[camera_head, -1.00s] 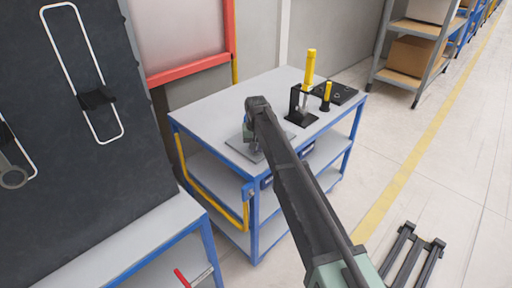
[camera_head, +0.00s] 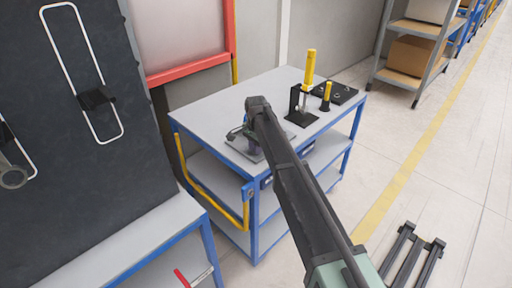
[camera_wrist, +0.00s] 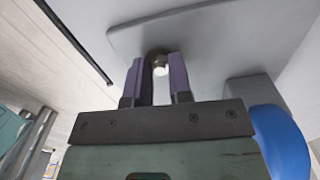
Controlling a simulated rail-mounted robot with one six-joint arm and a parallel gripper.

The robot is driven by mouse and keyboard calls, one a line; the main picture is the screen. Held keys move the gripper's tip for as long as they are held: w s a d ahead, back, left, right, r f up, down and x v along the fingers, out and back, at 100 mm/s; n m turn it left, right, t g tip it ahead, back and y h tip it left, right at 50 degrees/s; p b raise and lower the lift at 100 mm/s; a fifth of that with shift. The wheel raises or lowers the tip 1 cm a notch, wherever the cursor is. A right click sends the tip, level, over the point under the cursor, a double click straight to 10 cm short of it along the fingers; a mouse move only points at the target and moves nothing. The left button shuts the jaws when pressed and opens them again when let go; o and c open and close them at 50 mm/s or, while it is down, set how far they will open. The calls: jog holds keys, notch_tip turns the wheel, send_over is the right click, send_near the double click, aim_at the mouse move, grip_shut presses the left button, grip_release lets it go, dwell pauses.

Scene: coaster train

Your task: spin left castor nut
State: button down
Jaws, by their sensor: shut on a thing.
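My gripper (camera_wrist: 158,72) fills the middle of the wrist view, its two purple-grey fingers closed around a small dark round nut (camera_wrist: 158,54) with a bright spot at its centre. The nut sits against a grey plate (camera_wrist: 225,40); its far side shows beyond the fingertips and the rest is hidden between them. In the head view my gripper is at the left of my arm's end, low over the grey plate (camera_head: 240,147) on the trolley top, mostly hidden by my arm. I cannot make out the nut there, nor confirm that it is the left one.
The blue-framed trolley (camera_head: 205,116) carries a black stand with a yellow handle (camera_head: 310,68), a smaller yellow-topped tool (camera_head: 327,92) and a black tray (camera_head: 345,94) at right. A dark panel (camera_head: 70,150) stands at left. A blue rounded part (camera_wrist: 280,140) is close beside my gripper.

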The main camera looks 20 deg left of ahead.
jog(key=m, duration=0.4)
jog(key=shift+w+m, duration=0.1)
jog(key=shift+m, duration=0.2)
dwell(0.3)
jog(key=c, duration=1)
grip_release()
jog(key=shift+r, duration=0.15)
notch_tip(320, 180, up, 10)
jog(key=p, duration=1)
jog(key=shift+r+p, duration=0.25)
jog(key=shift+p, duration=0.1)
